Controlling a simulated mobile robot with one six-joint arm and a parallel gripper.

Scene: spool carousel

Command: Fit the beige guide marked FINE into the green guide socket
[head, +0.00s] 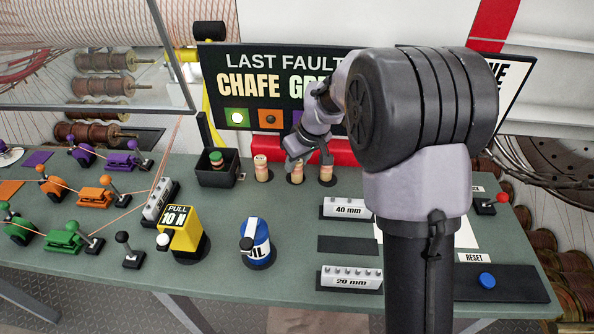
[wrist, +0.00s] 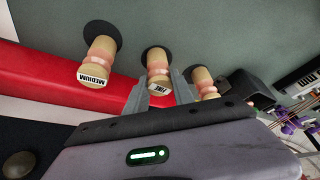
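The beige guide marked FINE (wrist: 158,68) stands upright in the middle of a row of three, in a dark round seat. It also shows in the head view (head: 296,178), partly behind my gripper. My gripper (head: 306,158) is above it, pointing down. In the wrist view my gripper (wrist: 158,85) is open, one finger on each side of the FINE guide, with no clear grip on it. Green units (head: 63,239) and a green ball lever stand at the table's left; the socket opening there is too small to make out.
The MEDIUM guide (wrist: 98,58) and a third guide (wrist: 203,80), label unreadable, stand close on either side. A black bin (head: 217,174) holds a green-topped piece. The yellow pull gauge (head: 184,232) and blue oil can (head: 257,243) stand in front. A red bar lies behind the row.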

